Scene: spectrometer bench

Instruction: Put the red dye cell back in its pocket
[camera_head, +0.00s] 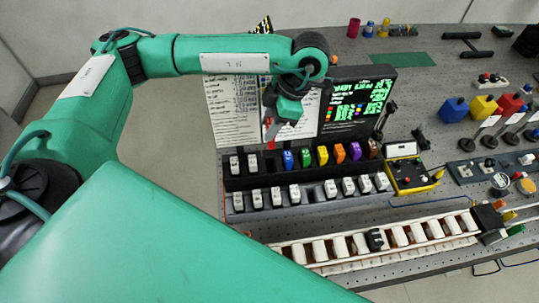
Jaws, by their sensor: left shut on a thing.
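My left gripper (273,122) reaches in from the upper left and points down above the black rack (230,184). It is shut on the red dye cell (270,131), which hangs below it in front of the white printed sheets. Most of the cell is hidden or too small to make out. The rack's back row holds white cells at the left, then an empty pocket (270,162), then blue (288,159), green (305,158), yellow, orange, purple and brown cells. The red cell is held above this gap, apart from the rack. My right gripper is not in view.
A front row of white cells (257,200) also has a gap. A dark screen (357,99) and printed boards (234,112) stand close behind the rack. A yellow-edged box (409,172) stands to its right. A long white-slotted strip (319,250) lies in front.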

